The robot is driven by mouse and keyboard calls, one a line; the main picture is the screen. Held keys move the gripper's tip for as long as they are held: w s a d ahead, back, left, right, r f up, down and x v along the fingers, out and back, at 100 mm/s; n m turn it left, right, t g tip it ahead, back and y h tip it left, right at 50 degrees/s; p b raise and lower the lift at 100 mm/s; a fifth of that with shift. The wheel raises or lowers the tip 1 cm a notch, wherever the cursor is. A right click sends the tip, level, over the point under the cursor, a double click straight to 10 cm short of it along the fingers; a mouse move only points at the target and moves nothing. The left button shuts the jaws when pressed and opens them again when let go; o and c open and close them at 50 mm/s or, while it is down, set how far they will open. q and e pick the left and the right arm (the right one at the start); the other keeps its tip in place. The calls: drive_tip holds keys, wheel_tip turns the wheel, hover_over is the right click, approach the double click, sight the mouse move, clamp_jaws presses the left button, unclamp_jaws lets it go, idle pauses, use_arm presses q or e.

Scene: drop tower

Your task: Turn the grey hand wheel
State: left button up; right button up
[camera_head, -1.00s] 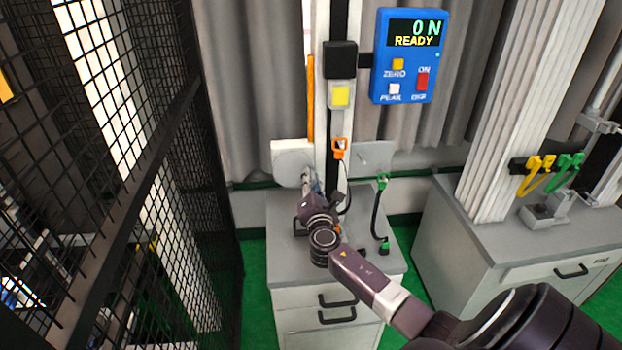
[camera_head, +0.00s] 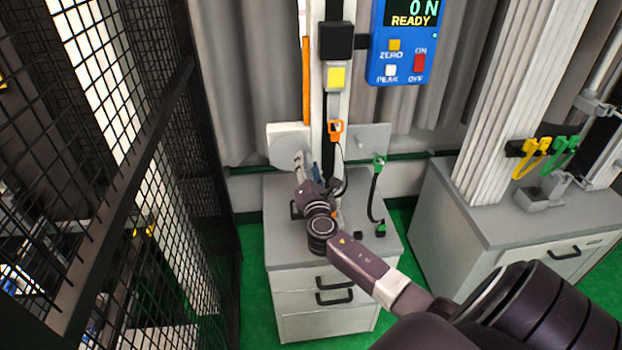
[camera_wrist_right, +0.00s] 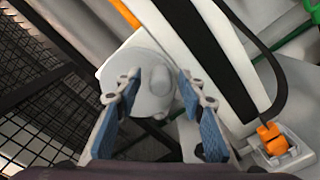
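The grey hand wheel (camera_head: 284,146) is a pale round disc on the left side of the tower's column, above the cabinet top. In the right wrist view the wheel (camera_wrist_right: 153,78) has a rounded knob on its face. My right gripper (camera_wrist_right: 158,88) has its two blue-padded fingers spread apart, with the wheel showing between and beyond the fingertips. I cannot tell whether either finger touches it. In the head view the right gripper (camera_head: 306,168) is in front of the wheel, small and partly hidden by its own wrist. My left gripper is not in view.
The column carries an orange hook (camera_head: 335,130) and a blue force display (camera_head: 403,42) reading 0 N, READY. A green clip (camera_head: 379,161) on a cord is to the right. A black mesh fence (camera_head: 130,150) stands left. A second cabinet (camera_head: 500,235) is right.

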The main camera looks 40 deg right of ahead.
drive_tip(key=v, duration=1)
drive_tip(key=shift+s, duration=0.2)
